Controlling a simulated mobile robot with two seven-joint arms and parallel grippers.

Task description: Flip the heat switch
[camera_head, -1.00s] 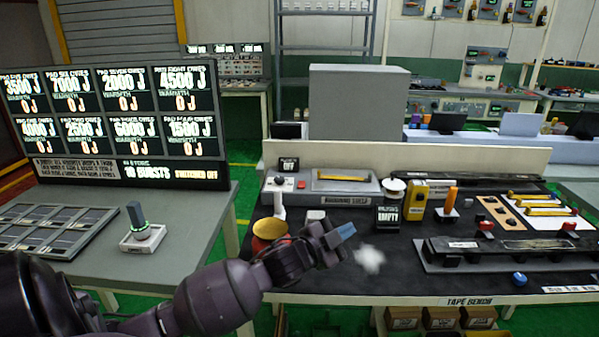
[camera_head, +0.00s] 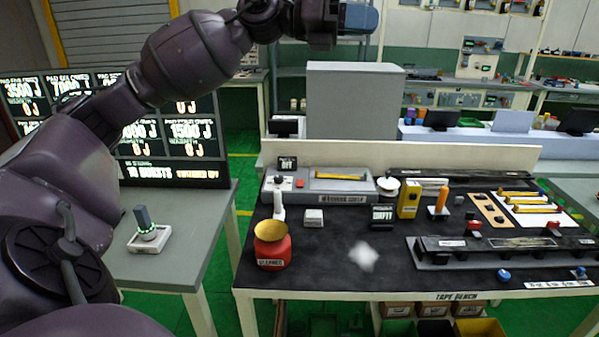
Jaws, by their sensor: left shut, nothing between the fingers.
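A grey unit (camera_head: 343,198) with a label on its front, which seems to read "warming shelf", stands at the back left of the dark bench. On its left end is a white panel (camera_head: 282,183) with a small red part (camera_head: 300,184) beside it. A small black sign (camera_head: 287,163) reading "OFF" stands behind. I cannot tell for sure which part is the heat switch. A yellow strip (camera_head: 340,176) lies on the unit. My left gripper (camera_head: 360,18) is shut and empty, raised high at the top of the view, well above the unit. My right gripper is not in view.
On the bench (camera_head: 330,270) are a red pot (camera_head: 273,252) with a gold dish, a white upright device (camera_head: 279,205), a yellow box (camera_head: 409,199), an orange-handled tool (camera_head: 441,200) and a long black rail (camera_head: 500,248). A white puff (camera_head: 363,257) shows near the front. My left arm covers part of the display board (camera_head: 180,135).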

